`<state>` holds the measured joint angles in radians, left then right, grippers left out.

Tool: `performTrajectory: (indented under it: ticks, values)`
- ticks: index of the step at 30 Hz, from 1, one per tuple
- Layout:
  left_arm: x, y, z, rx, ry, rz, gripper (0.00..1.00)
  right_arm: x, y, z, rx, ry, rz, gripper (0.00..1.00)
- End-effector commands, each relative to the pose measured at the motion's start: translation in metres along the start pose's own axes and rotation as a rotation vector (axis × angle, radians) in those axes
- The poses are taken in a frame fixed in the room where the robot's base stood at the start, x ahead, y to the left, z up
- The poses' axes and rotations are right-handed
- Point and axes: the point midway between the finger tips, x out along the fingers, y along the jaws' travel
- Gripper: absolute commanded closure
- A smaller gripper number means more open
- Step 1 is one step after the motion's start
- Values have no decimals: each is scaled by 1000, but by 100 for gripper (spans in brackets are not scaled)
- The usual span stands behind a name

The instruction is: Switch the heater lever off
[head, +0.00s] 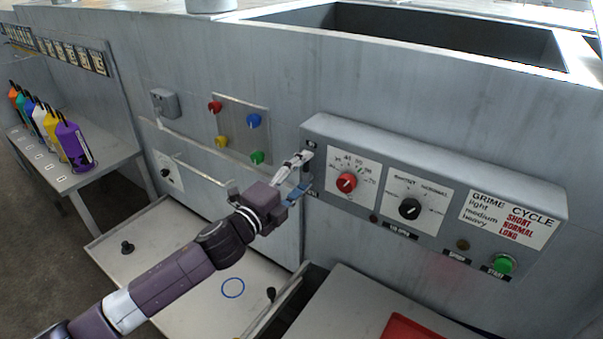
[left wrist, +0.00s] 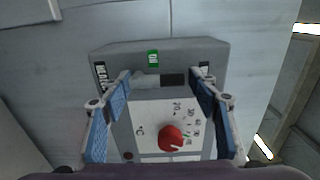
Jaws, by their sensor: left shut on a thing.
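The grey control box (head: 435,155) is fixed to the machine front. My left gripper (head: 303,172) is at its left end face. In the left wrist view the heater lever (left wrist: 147,80) appears as a light grey bar beside a dark slot (left wrist: 172,80), between the fingertips of my left gripper (left wrist: 160,85). The gripper is shut on the lever, with its fingers spread to either side. Small dark labels flank the lever, and a green mark (left wrist: 153,58) sits beyond it. In the head view the gripper hides the lever. My right gripper is not in view.
The box front carries a red dial (head: 347,183), a black dial (head: 409,208) and a green button (head: 502,264). A pulled-out drawer (head: 190,265) lies below my left arm. Coloured bottles (head: 72,145) stand on a side table at the left.

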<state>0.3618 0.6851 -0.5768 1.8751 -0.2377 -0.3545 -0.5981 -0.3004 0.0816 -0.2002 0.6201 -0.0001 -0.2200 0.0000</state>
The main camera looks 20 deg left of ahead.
Motion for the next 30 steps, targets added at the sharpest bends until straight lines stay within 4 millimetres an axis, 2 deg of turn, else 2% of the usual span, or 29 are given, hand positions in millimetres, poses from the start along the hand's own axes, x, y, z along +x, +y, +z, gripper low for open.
performTrajectory:
  ticks: [8,9,13,23,26,30]
  values:
    - [0,1,0,5,1,2,69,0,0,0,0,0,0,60]
    - [0,1,0,5,1,2,41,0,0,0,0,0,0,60]
    - [0,1,0,4,0,2,27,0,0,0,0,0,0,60]
    - [-2,1,0,2,0,1,27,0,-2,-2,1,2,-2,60]
    - [-10,2,1,1,-1,3,27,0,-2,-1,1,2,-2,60]
    - [-32,3,0,2,1,5,27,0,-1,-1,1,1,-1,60]
